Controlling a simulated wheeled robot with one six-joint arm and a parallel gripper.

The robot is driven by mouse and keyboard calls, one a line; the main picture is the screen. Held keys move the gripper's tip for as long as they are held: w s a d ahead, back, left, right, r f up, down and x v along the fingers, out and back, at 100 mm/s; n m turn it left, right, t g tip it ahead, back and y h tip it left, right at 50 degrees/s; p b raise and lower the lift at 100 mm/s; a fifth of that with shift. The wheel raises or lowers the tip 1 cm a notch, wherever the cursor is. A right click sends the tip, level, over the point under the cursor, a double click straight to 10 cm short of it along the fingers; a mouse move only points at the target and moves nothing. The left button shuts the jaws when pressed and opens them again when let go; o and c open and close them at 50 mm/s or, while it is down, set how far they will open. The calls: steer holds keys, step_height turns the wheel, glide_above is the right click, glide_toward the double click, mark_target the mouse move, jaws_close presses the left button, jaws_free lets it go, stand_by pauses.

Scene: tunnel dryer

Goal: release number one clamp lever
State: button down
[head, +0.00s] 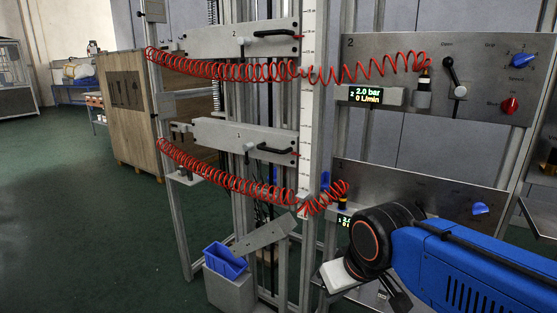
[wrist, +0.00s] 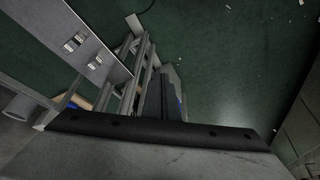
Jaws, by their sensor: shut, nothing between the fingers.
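The lower carriage plate (head: 245,139) on the upright column bears a black clamp lever (head: 276,151), lying roughly level at its right end. A similar upper plate (head: 240,40) bears another black clamp lever (head: 273,33). I cannot read a number on either plate; the lower panel at the right (head: 400,188) is marked 1 and the upper panel (head: 390,48) is marked 2. My gripper (wrist: 172,97) is shut and empty in the wrist view, pointing toward the floor. In the head view my arm is at the lower right, apart from both levers; its fingers are not clear there.
Red coiled hoses (head: 235,181) hang across the column at both levels. A blue bin (head: 225,260) sits low in front of it. A white scale strip (head: 310,100) runs up beside the plates. A wooden crate (head: 133,115) stands behind left. Green floor (head: 80,220) is open at left.

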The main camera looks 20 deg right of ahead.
steer(key=w+a+r+m, duration=0.2)
steer(key=w+r+m, duration=0.2)
steer(key=w+r, duration=0.4)
steer(key=w+a+r+m+t+h, duration=0.1)
steer(key=w+r+m, duration=0.3)
steer(key=w+r, duration=0.5)
steer(key=w+a+r+m+t, duration=0.1)
steer(key=w+a+r+m, duration=0.2)
steer(key=w+r, duration=0.5)
steer(key=w, duration=0.8)
steer(key=shift+w+r+m+h, duration=0.15)
steer(key=shift+w+m+h, duration=0.25)
steer(key=w+f, duration=0.2)
steer(key=w, duration=0.1)
steer(key=w+f, duration=0.6)
steer(key=shift+w+a, duration=0.1)
steer(key=shift+w, duration=0.1)
